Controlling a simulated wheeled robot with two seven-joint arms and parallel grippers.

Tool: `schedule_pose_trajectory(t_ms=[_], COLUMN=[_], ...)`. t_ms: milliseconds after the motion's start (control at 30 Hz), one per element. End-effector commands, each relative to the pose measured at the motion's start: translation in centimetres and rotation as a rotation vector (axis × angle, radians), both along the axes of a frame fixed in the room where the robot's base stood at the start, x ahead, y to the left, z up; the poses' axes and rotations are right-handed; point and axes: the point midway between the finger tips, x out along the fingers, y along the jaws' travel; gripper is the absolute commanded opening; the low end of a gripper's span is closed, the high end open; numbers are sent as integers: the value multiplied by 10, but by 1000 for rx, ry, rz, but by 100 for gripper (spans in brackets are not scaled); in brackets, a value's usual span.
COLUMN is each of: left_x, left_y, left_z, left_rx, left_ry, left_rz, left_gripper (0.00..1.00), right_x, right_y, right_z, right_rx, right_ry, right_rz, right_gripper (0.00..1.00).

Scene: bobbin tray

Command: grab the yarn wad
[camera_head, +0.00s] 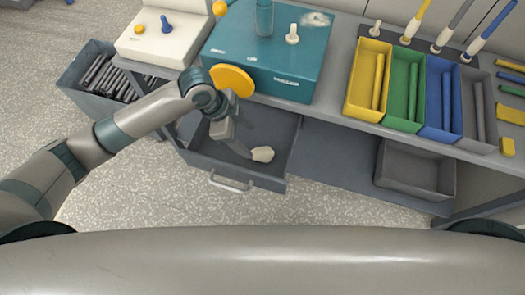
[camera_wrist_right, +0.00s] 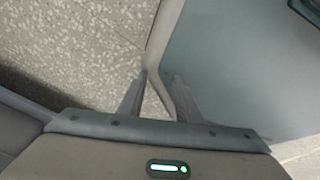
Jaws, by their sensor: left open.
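A pale cream lump (camera_head: 262,154), which looks like the yarn wad, lies in the open grey drawer (camera_head: 207,168) under the bench. A whitish fluffy patch (camera_head: 315,19) also shows on top of the teal box.
The teal box (camera_head: 290,65) stands on the bench above the drawer. Yellow, green, blue and grey trays (camera_head: 407,120) sit to its right. A grey bin (camera_head: 416,168) is on the lower shelf. A bin of dark rods (camera_head: 72,82) stands at left. The speckled floor before the drawer is clear.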

Motion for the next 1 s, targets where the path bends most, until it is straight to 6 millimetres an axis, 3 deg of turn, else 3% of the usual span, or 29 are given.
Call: schedule_pose_trajectory(t_ms=[200, 367, 767, 1000], left_x=[-1, -1, -1, -2], left_y=[-13, -16, -17, -25], left_z=[-29, -38, -41, -62], left_rx=[0, 1, 0, 0], left_ry=[2, 0, 1, 4], left_rz=[0, -1, 0, 2], left_gripper=[63, 63, 63, 63], right_x=[-26, -37, -32, -34], right_y=[-11, -17, -18, -18], right_z=[1, 0, 2, 13], right_rx=[-17, -27, -28, -27], right_ry=[56, 81, 73, 78], right_rz=[-5, -8, -6, -3], right_gripper=[31, 31, 31, 31])
